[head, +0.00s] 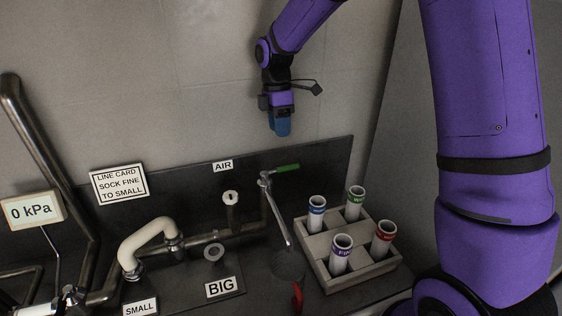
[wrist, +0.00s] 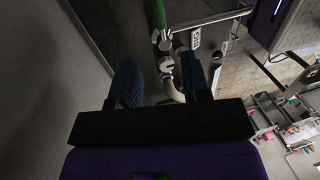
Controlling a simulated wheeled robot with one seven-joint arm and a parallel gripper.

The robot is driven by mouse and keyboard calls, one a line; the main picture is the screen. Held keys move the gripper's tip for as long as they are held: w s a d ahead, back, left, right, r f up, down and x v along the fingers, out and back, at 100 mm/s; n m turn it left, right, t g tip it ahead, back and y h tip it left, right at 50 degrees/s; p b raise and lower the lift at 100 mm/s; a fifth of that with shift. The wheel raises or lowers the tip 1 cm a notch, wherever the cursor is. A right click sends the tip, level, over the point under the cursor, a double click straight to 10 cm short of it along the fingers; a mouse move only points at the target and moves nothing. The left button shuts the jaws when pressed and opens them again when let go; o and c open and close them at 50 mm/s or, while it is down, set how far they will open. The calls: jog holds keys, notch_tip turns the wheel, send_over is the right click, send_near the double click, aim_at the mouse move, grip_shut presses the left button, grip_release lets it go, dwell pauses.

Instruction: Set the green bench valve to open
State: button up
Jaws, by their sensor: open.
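The green bench valve's lever (head: 286,168) sticks out to the right from a metal valve body (head: 265,180), right of the AIR label. A thin metal pipe slopes down from that body. I cannot tell from the lever whether the valve is open or closed. My gripper (head: 280,128) hangs above the lever, fingers pointing down, apart from it. In the wrist view the blue fingers (wrist: 161,82) are spread with nothing held between them. The green lever (wrist: 160,14) shows beyond them at the top edge, its valve body (wrist: 162,39) just below.
A divided crate (head: 318,272) with several labelled tubes stands right of the valve. A red handle (head: 297,297) is at the front edge. A cream hose (head: 150,236), pipes and the BIG label (head: 220,288) lie left. The wall (head: 210,80) is behind my gripper.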

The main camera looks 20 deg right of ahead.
aim_at(288, 168)
jog(key=f, duration=0.3)
jog(key=s+f, duration=0.1)
jog(key=f, duration=0.3)
jog(key=s+f, duration=0.1)
jog(key=f, duration=0.2)
jog(key=shift+f, duration=0.3)
grip_shut()
